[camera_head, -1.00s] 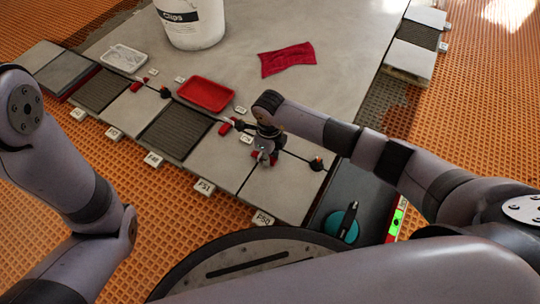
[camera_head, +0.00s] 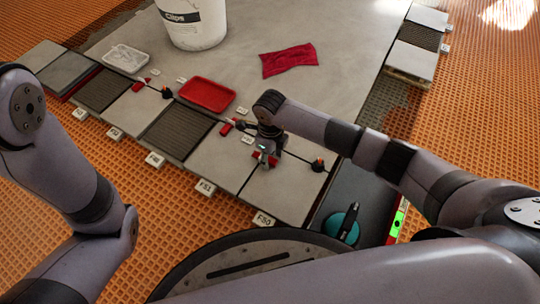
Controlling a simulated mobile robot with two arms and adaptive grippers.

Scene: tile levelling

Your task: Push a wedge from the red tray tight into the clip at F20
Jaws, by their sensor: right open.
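The red tray (camera_head: 207,106) lies on the grey slab left of my right arm; it looks empty from here. My right gripper (camera_head: 264,161) points down, open, at the joint line between two grey tiles. Red (camera_head: 257,155) shows right at its fingertips, probably a wedge; the gripper hides most of it and the clip there. Another red wedge (camera_head: 226,128) sits in the joint line to the left. A dark clip with an orange-red top (camera_head: 318,165) stands to the right. The small label by the gripper is too small to read. My left gripper is out of view.
A white clips bucket (camera_head: 196,25), a white tray (camera_head: 127,58) and a red cloth (camera_head: 289,61) lie behind. A teal-and-black tool (camera_head: 343,222) rests on the dark surface at lower right. Larger labels line the front tile edge.

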